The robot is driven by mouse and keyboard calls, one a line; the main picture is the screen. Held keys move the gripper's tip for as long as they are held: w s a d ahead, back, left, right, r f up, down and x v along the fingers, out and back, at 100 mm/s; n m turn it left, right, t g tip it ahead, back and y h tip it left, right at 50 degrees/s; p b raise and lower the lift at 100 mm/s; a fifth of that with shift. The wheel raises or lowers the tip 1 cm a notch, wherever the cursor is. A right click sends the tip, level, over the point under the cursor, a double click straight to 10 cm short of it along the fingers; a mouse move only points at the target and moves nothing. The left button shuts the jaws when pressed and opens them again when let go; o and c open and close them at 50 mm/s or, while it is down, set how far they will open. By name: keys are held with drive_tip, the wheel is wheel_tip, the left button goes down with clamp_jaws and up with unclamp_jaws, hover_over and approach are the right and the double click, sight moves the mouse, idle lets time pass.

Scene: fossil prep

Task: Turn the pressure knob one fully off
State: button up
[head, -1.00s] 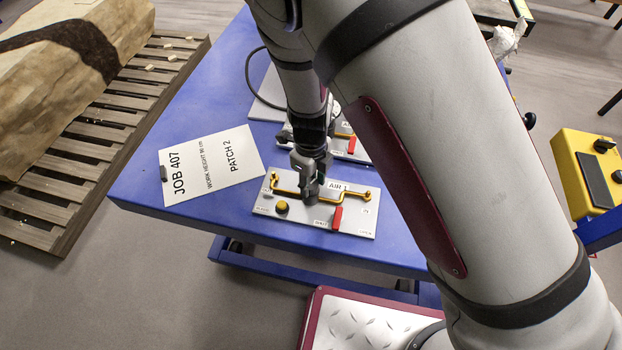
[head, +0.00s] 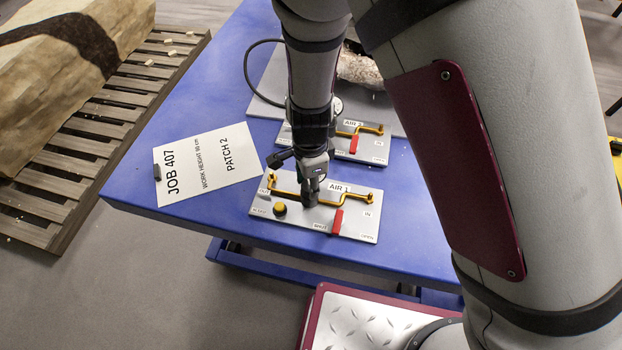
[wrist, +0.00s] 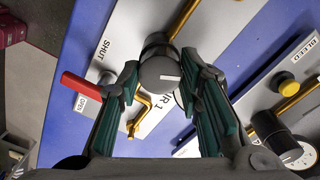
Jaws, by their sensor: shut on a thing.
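The AIR 1 panel (head: 355,225) is a pale plate on the blue table, with a brass pipe, a yellow button (head: 280,208) and a red lever (head: 337,221). My gripper (head: 311,195) points down over the middle of this panel. In the wrist view the pressure knob (wrist: 158,73) is a round grey cap with a white line pointing to the right of the picture. It sits between my two green-padded fingers, which are shut on its sides. In the head view my fingers hide most of the knob. The AIR 1 label (head: 339,188) is partly visible beside them.
The AIR 2 panel (head: 372,155) stands just behind, with its own red lever (head: 354,144); a black knob (wrist: 270,128) shows in the wrist view. A JOB 407 sheet (head: 205,170) lies to the left. A pallet (head: 85,150) bearing a large block stands left of the table.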

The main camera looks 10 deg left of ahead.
drive_tip(key=n+b, duration=0.1)
drive_tip(key=n, duration=0.3)
drive_tip(key=shift+w+a+n+b, duration=0.1)
drive_tip(key=shift+w+n+b, duration=0.05)
drive_tip(key=shift+n+b, duration=0.15)
drive_tip(key=n+b, duration=0.1)
drive_tip(key=n, duration=0.2)
drive_tip(key=shift+n, duration=0.4)
drive_tip(key=n+b, duration=0.1)
drive_tip(key=n, duration=0.2)
drive_tip(key=shift+n+b, duration=0.5)
drive_tip(key=shift+n, duration=1.5)
drive_tip(key=o, duration=1.2)
drive_tip(key=shift+c, duration=0.2)
